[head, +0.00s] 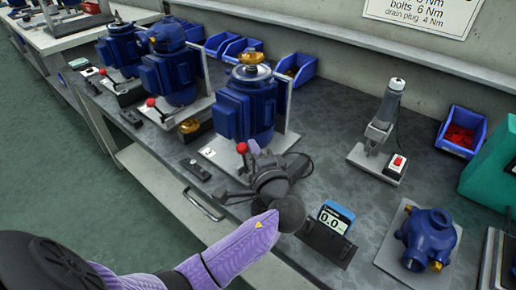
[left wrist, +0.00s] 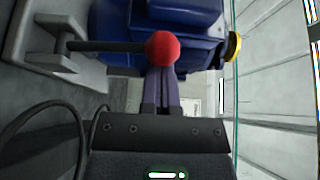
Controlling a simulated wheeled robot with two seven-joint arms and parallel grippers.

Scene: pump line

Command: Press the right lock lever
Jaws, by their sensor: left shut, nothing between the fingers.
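The right lock lever has a red ball knob (head: 242,148) and stands at the front of the nearest blue pump (head: 245,105). In the left wrist view its red knob (left wrist: 163,48) is large, on a dark rod from a grey bracket (left wrist: 65,55). My left gripper (head: 254,147) is shut and empty, just right of the knob in the head view. In the left wrist view its closed fingers (left wrist: 160,85) point at the knob, which covers their tips. I cannot tell whether they touch. My right gripper is not in view.
Two more blue pumps with red-knobbed levers (head: 151,102) (head: 103,71) stand farther left. A blue meter (head: 336,218), a blue pump part (head: 428,238) on a plate and a grey tool on a stand (head: 385,110) are to the right. Blue bins (head: 295,66) line the wall.

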